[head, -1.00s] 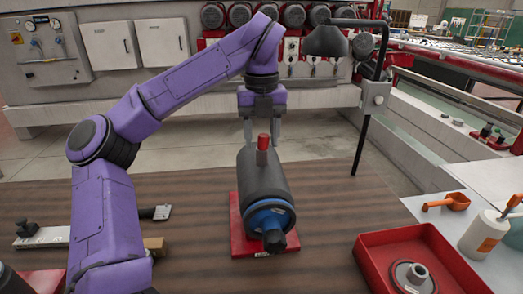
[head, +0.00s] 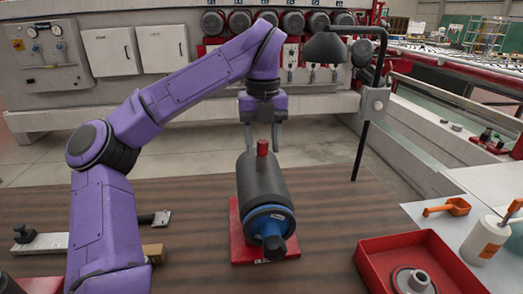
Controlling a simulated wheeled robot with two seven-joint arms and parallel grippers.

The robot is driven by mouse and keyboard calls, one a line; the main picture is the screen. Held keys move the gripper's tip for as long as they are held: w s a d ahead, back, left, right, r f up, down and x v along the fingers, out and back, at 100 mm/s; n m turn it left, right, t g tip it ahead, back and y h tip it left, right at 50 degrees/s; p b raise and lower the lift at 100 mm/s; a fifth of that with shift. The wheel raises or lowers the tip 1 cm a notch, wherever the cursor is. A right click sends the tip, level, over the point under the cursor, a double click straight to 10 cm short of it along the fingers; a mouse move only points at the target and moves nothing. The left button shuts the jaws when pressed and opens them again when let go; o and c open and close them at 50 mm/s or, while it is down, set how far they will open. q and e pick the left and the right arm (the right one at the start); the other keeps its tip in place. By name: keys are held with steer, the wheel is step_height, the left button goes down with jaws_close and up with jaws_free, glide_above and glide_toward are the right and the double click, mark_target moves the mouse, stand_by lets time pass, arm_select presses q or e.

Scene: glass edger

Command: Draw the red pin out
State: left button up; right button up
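The red pin (head: 262,148) stands upright out of the top of a dark grey cylinder (head: 262,180) with a blue ring and black knob at its near end. The cylinder lies on a red base plate (head: 236,236) on the brown table. My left gripper (head: 263,146) points down with its two fingers spread. In the picture one finger is on each side of the pin, with gaps between. I cannot tell whether they are around the pin or a little behind it; the cylinder may hide the fingertips. My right gripper is not in view.
A black lamp (head: 326,46) on a bent pole stands behind right of the cylinder. A red tray (head: 372,272) with a grey flanged part is at the front right.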

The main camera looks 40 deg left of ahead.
mark_target(262, 141)
arm_select(q)
jaws_close()
steer(key=shift+r+p, duration=0.5)
steer(key=shift+r, duration=0.15)
steer(key=shift+r+p, duration=2.3)
steer(key=shift+r, duration=0.4)
step_height(262, 141, up, 4)
steer(key=p, duration=0.3)
